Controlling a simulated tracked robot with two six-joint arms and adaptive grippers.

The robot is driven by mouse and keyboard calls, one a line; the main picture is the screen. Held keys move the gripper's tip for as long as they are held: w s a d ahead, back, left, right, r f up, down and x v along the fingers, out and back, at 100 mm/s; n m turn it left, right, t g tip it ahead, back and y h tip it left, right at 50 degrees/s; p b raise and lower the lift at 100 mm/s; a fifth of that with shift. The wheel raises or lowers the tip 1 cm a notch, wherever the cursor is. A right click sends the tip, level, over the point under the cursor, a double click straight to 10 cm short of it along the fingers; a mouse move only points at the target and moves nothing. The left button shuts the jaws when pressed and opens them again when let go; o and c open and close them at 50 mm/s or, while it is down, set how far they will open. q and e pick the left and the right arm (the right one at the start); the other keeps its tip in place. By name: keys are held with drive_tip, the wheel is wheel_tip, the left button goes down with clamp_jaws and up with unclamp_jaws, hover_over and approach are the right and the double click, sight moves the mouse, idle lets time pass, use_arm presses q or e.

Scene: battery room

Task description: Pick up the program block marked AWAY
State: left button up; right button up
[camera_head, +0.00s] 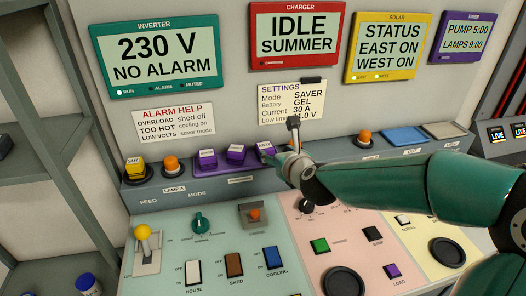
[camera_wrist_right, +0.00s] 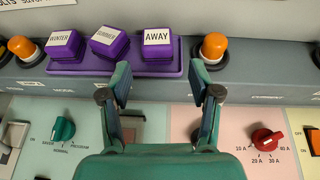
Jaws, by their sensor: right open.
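The purple program block marked AWAY (camera_wrist_right: 158,50) sits at the right end of a purple holder (camera_wrist_right: 95,66), right of the SUMMER block (camera_wrist_right: 109,41) and the WINTER block (camera_wrist_right: 64,45). In the head view the AWAY block (camera_head: 266,149) is just left of my right gripper (camera_head: 293,124), which partly hides that part of the shelf. In the right wrist view my right gripper (camera_wrist_right: 161,72) is open and empty. Its two fingers point at the AWAY block, one toward each side, and I see no contact. My left gripper is not in view.
An orange lamp (camera_wrist_right: 213,47) stands right of the AWAY block, near the right finger. Below the shelf is a panel with a green knob (camera_head: 201,222), a yellow-topped lever (camera_head: 143,233) and several switches. Screens and a SETTINGS card (camera_head: 284,100) hang behind.

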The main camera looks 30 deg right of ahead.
sight(266, 147)
drive_tip(key=x, duration=0.5)
drive_tip(key=shift+w+f+p, duration=0.15)
drive_tip(key=shift+w+p, duration=0.2)
drive_tip(key=shift+w, duration=0.05)
drive_tip(key=shift+w+f+p, duration=0.25)
drive_tip(key=shift+w+p, duration=0.15)
drive_tip(key=shift+w, duration=0.15)
drive_tip(key=p+x, duration=0.1)
drive_tip(key=x, duration=0.2)
drive_tip(key=shift+w+f, duration=0.1)
drive_tip(key=shift+w, duration=0.05)
drive_tip(key=shift+w+f+p, duration=0.2)
drive_tip(key=shift+w+p, duration=0.1)
drive_tip(key=c, duration=1)
drive_tip(key=shift+o, duration=0.2)
drive_tip(key=shift+s+r, duration=0.1)
drive_tip(key=shift+r, duration=0.05)
